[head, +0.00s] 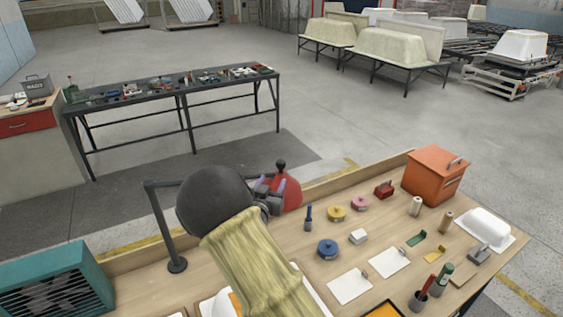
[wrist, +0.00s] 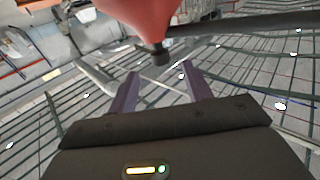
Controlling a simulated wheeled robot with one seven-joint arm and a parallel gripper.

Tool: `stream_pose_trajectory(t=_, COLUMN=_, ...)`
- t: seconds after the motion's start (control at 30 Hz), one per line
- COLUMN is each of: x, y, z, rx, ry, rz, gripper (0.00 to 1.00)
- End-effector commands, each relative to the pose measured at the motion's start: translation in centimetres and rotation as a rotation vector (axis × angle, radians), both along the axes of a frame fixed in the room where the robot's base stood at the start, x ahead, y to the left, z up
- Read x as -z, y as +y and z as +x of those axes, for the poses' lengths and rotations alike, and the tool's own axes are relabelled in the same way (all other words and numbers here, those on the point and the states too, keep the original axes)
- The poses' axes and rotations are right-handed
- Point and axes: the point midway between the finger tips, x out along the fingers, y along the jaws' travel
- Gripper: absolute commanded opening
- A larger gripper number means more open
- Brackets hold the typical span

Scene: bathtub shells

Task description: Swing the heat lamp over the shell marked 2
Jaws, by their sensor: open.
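The heat lamp has a red shade (head: 291,194) with a black knob (head: 281,165) on top. A dark post (head: 162,228) and a horizontal arm carry it above the bench; my arm hides part of that arm. My gripper (head: 272,186) is open beside the shade, with purple fingers. In the wrist view, the red shade (wrist: 145,18) and knob (wrist: 160,54) appear just beyond the gap between my open fingers (wrist: 158,78); contact is not visible. A white shell (head: 488,227) sits at the bench's right. Something white (head: 211,306) is partly hidden behind my arm. No number 2 is readable.
The wooden bench holds an orange box (head: 434,174), tape rolls (head: 337,214), white cards (head: 349,286), a blue roll (head: 327,249) and pen cups (head: 419,301). A teal heater (head: 60,284) stands at the left. The bench's back ledge (head: 345,183) runs behind the lamp.

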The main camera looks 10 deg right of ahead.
Motion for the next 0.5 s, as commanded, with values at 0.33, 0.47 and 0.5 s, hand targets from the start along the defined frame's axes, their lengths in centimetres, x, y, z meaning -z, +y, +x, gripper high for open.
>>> stream_pose_trajectory(t=0.33, x=-0.4, y=-3.4, z=5.5, rx=0.009, ry=0.000, rz=-0.001, gripper=0.50)
stream_pose_trajectory(t=0.47, x=-0.3, y=-4.3, z=7.3, rx=0.008, ry=0.001, rz=-0.002, gripper=0.50)
stream_pose_trajectory(t=0.5, x=-0.3, y=-4.5, z=7.7, rx=0.007, ry=0.000, rz=-0.001, gripper=0.50)
